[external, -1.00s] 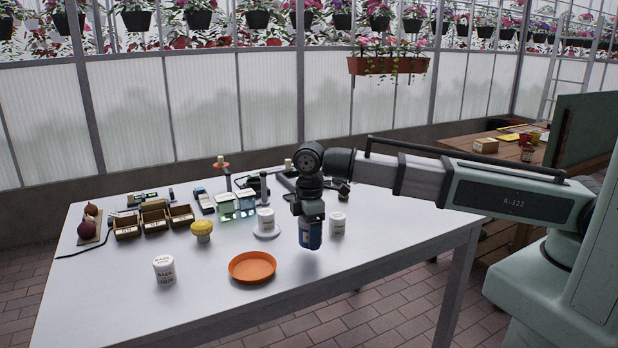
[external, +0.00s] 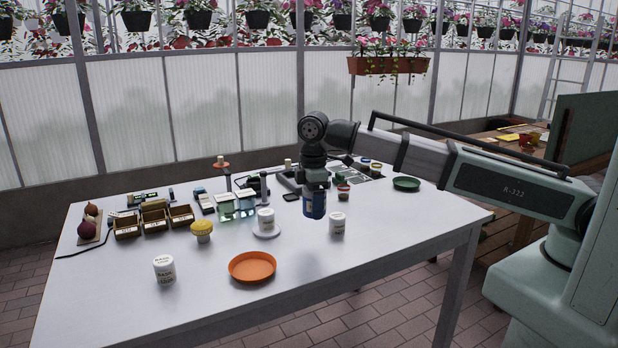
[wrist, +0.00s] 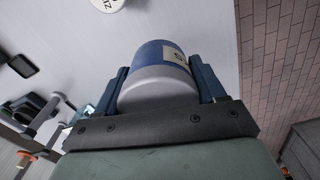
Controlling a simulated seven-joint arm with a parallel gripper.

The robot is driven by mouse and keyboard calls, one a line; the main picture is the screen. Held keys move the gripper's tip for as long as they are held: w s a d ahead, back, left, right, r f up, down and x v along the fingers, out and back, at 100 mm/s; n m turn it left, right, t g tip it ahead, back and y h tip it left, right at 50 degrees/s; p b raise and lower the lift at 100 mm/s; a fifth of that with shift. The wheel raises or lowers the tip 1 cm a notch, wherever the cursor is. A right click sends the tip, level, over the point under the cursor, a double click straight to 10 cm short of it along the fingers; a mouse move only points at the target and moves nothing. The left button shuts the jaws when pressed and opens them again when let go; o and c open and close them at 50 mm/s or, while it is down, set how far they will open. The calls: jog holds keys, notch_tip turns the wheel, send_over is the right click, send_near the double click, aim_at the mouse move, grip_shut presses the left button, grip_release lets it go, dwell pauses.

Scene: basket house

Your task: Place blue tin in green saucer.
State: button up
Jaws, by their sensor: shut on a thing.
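The blue tin (external: 314,204) is held upright in my gripper (external: 314,190), above the table. In the wrist view the tin (wrist: 160,62) has a pale end and a light label, and sits between the two fingers of my gripper (wrist: 162,85). The green saucer (external: 406,184) lies on the table at the right, near the far right corner. It looks empty. My gripper is to the left of the saucer and apart from it.
A white tin (external: 337,225) stands just right of and below the held tin. Another white tin (external: 266,220) stands on a white saucer. An orange saucer (external: 252,267) lies at the front. Small jars (external: 343,191) stand behind the held tin. Table between white tin and green saucer is clear.

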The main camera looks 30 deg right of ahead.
jog(key=w+d+m, duration=0.3)
jog(key=w+d, duration=0.7)
jog(key=d, duration=0.3)
jog(key=w+d+r+m, duration=0.1)
jog(key=w+d, duration=0.3)
jog(key=d, duration=1)
jog(key=w+d+r+m, duration=0.1)
jog(key=w+d+m, duration=0.3)
jog(key=d, duration=1.1)
jog(key=shift+w+r, duration=0.15)
jog(key=shift+w, duration=0.25)
jog(key=shift+m, duration=0.8)
jog(key=d, duration=0.5)
jog(key=s+d, duration=0.1)
jog(key=d, duration=0.2)
jog(key=shift+d+r, duration=0.1)
jog(key=shift+r, duration=0.15)
jog(key=n, duration=0.1)
send_near(406, 183)
jog(key=shift+s+a+f, duration=0.25)
jog(key=shift+s+f, duration=0.45)
jog(key=shift+s+a+f, duration=0.25)
jog(key=shift+s+f, duration=0.45)
jog(key=shift+s, duration=0.05)
jog(key=shift+s+a+f, duration=0.25)
jog(key=shift+s+f, duration=0.45)
jog(key=shift+f, duration=0.35)
